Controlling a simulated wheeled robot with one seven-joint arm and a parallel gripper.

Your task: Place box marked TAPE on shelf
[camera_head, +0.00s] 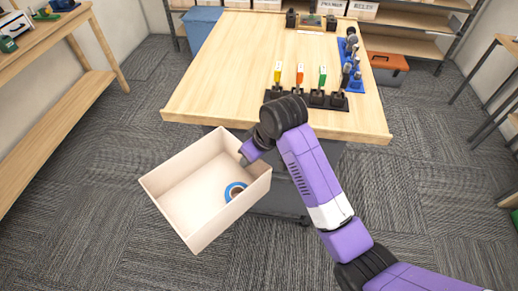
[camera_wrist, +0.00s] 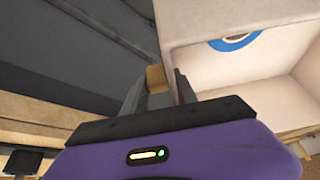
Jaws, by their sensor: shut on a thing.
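An open, pale cream box (camera_head: 205,165) is held over the carpet in front of the workbench. A blue tape roll (camera_head: 235,191) lies inside it, and no TAPE marking shows on the sides I see. My gripper (camera_head: 246,156) is shut on the box's wall on its far right side. In the wrist view, the fingers (camera_wrist: 158,88) pinch the box wall (camera_wrist: 182,25), and the tape roll (camera_wrist: 237,41) shows inside. Shelving (camera_head: 408,44) with wooden boards stands behind the workbench at the back right.
The wooden workbench (camera_head: 225,75) carries several colored-handled tools in a black holder (camera_head: 305,98) near its front edge. A blue tool rack (camera_head: 350,65) is on its right. A toolbox (camera_head: 388,66) stands right of the bench. A wooden side table (camera_head: 40,90) is at left.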

